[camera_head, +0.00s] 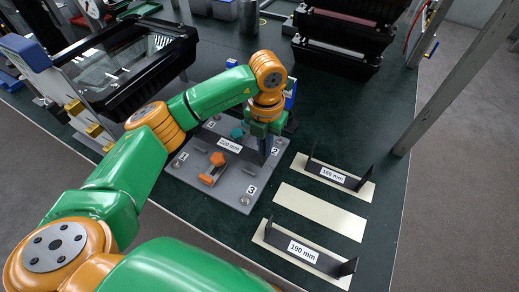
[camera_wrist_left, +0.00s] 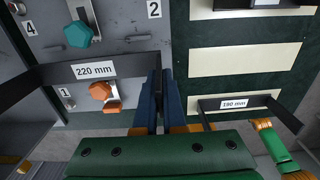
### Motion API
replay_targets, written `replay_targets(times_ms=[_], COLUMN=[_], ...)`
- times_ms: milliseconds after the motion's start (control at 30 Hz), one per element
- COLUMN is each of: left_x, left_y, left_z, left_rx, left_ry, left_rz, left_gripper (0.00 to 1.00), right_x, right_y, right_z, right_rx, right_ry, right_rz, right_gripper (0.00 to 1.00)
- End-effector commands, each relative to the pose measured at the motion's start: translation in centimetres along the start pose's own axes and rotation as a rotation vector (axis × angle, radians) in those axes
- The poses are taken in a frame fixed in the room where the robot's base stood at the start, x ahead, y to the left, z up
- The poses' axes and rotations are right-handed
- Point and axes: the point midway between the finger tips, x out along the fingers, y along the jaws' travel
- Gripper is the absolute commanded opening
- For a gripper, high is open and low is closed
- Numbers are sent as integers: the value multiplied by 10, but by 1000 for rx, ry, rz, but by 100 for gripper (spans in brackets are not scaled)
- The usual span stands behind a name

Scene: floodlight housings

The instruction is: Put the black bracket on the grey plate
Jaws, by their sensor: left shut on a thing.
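My left gripper (camera_head: 262,138) is shut on the black bracket (camera_head: 229,146) labelled "220 mm", over the right part of the grey plate (camera_head: 232,186). In the left wrist view the fingers (camera_wrist_left: 160,105) pinch an end of the bracket (camera_wrist_left: 125,66), which stretches left across the grey plate (camera_wrist_left: 120,22). I cannot tell whether the bracket touches the plate. The plate carries an orange knob clamp (camera_head: 212,168), a teal knob (camera_head: 237,132) and number labels. The teal knob (camera_wrist_left: 79,34) and orange knob (camera_wrist_left: 104,97) also show in the wrist view. My right gripper is not in view.
Two more black brackets, labelled "160 mm" (camera_head: 333,174) and "190 mm" (camera_head: 301,250), sit on cream strips right of the plate. The cream strip (camera_head: 320,212) between them is empty. Black housings stand at the back left (camera_head: 130,65) and back right (camera_head: 340,40).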

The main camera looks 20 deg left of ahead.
Motion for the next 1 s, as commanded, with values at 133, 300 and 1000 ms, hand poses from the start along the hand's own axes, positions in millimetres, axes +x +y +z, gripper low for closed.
replay_targets(times_ms=[133, 300, 1000], left_x=[15, 44, 49], left_y=[13, 12, 12], left_z=[3, 4, 4], left_rx=[-3, 1, 1], left_ry=[3, 1, -1], left_rz=[1, -1, -1], left_gripper=[0, 0, 37], right_x=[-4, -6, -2], right_y=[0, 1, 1], right_z=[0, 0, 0], right_rx=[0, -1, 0], right_ry=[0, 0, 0], right_rz=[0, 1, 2], right_gripper=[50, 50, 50])
